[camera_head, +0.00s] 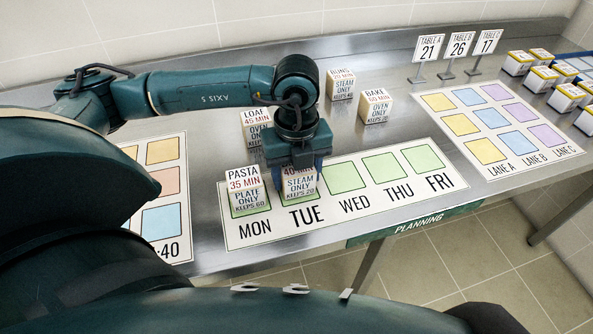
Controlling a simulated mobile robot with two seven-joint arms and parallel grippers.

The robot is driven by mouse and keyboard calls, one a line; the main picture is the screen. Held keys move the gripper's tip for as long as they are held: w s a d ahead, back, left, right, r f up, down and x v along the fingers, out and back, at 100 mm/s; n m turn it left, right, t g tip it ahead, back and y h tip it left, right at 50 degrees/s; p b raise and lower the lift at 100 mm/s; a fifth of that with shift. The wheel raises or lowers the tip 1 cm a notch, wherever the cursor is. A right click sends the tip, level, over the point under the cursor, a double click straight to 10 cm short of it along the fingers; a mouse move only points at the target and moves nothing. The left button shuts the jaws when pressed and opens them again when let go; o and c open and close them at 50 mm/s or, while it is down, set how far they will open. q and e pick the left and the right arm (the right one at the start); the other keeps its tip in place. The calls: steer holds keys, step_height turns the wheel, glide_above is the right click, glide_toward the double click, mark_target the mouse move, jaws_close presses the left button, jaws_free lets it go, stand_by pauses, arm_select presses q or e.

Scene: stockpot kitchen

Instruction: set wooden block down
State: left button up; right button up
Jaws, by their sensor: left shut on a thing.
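My left gripper (295,168) points down over the TUE place of the planning mat (327,214). The block's top is hidden by the gripper. The block is over or on the green TUE square; I cannot tell whether it touches the mat. The PASTA block (244,191) stands on the MON square, just left of the held block. The WED, THU and FRI squares are bare. My right gripper is not in view.
The LOAF block (256,124) stands behind the gripper. The BUNS block (341,84) and BAKE block (376,106) stand farther back. A lane mat (505,158) lies at right, with number signs (459,46) behind it. Another coloured mat (175,246) lies at left.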

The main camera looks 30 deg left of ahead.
arm_select(q)
steer(key=shift+f, duration=0.1)
steer(key=shift+f, duration=0.2)
steer(key=o, duration=0.7)
steer(key=shift+r, duration=0.1)
steer(key=shift+c, duration=0.2)
steer(key=o, duration=0.4)
steer(key=shift+r, duration=0.45)
step_height(320, 180, up, 11)
steer(key=shift+f, duration=0.2)
steer(key=shift+r, duration=0.45)
